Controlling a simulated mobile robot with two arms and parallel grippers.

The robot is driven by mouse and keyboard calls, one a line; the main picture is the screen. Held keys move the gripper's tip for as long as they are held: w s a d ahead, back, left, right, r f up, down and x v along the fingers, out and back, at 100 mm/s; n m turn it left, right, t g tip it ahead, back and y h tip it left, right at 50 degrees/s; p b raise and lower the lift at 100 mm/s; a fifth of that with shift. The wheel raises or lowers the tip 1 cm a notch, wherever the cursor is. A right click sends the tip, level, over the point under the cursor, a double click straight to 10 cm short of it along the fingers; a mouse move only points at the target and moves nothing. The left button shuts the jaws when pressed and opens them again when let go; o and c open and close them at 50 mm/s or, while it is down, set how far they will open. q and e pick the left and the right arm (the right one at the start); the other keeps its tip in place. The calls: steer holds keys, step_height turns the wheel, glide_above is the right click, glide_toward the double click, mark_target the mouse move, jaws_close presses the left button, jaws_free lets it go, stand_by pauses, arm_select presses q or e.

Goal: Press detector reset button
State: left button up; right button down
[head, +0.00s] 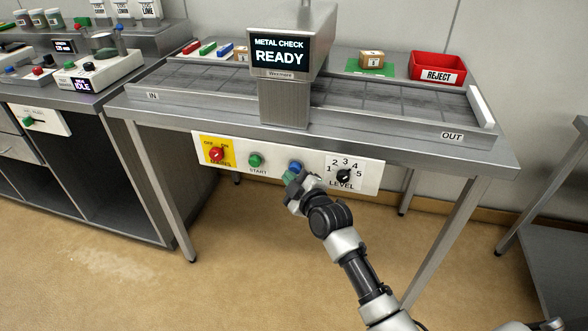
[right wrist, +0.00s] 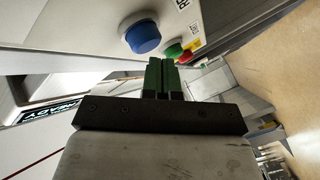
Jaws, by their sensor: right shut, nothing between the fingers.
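The metal detector (head: 279,55) stands over the conveyor, and its screen reads "METAL CHECK READY". A white control panel (head: 270,175) is on the table's front edge. The blue button (head: 295,167) on it is partly covered by my right gripper (head: 289,177), and its label is hidden in the head view. In the right wrist view the blue button (right wrist: 143,38) sticks out from the panel beside a partly visible label. The green fingertips (right wrist: 162,62) are shut, empty and close to this button; I cannot tell whether they touch it. My left gripper is out of view.
The panel also has a red knob (head: 216,155) on yellow, a green START button (head: 255,160) and a LEVEL dial (head: 344,176). A red REJECT bin (head: 437,68) and a small box (head: 371,58) sit behind the conveyor. Floor before the table is clear.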

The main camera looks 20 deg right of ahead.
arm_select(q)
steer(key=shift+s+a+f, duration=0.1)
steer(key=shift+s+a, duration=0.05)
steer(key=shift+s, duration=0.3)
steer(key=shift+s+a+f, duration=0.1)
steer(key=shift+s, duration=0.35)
arm_select(e)
steer(key=shift+s+a, duration=0.2)
steer(key=shift+s, duration=0.05)
arm_select(q)
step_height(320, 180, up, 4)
steer(key=p, duration=0.3)
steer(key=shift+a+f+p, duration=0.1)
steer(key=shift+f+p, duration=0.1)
steer(key=shift+p, duration=0.15)
arm_select(e)
steer(key=s+a, duration=0.2)
steer(key=s, duration=0.2)
steer(key=shift+s+a, duration=0.1)
steer(key=shift+a, duration=0.3)
